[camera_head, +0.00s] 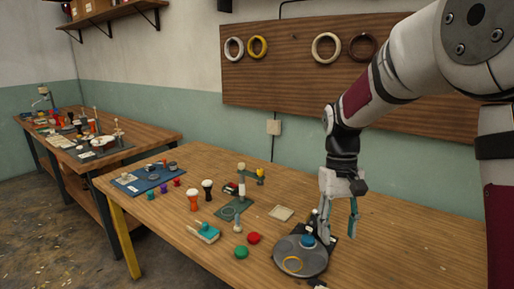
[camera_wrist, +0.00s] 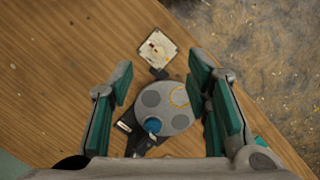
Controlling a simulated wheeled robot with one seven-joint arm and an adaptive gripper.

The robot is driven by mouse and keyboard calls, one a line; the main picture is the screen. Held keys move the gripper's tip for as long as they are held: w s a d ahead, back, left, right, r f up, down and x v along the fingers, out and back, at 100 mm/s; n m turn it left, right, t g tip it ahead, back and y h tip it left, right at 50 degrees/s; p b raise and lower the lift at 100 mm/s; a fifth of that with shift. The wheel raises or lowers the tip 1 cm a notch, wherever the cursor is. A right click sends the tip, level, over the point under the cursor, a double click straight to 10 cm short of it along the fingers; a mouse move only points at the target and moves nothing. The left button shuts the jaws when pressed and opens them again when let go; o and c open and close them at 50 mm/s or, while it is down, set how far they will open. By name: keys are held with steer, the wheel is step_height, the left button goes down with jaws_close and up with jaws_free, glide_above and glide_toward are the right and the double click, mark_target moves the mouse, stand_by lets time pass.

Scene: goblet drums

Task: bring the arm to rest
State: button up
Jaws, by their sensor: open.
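My gripper (camera_head: 340,212) hangs down from the arm over the right part of the near wooden table (camera_head: 380,262). In the wrist view my gripper (camera_wrist: 165,90) shows its two teal-padded fingers wide apart with nothing between the pads. The same grey plate (camera_wrist: 150,104) shows between the fingers in the wrist view. Whether the fingers touch anything is not shown, but they look clear.
Small goblet drums (camera_head: 207,189), red and green discs (camera_head: 253,238), a stand (camera_head: 240,190) and a blue tray (camera_head: 146,178) are on the table's left part. A wall board (camera_head: 290,75) with rings is behind the arm. The table's right side is mostly bare.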

steer(key=s+r+t+p, duration=0.2)
steer(key=s+r+t, duration=0.1)
steer(key=s+r, duration=0.8)
steer(key=s+m+t+p, duration=0.1)
steer(key=s+t, duration=0.2)
steer(key=s, duration=1.1)
steer(key=shift+s+d+f+t, duration=0.15)
steer(key=shift+d+t, duration=0.1)
steer(key=shift+t, duration=0.05)
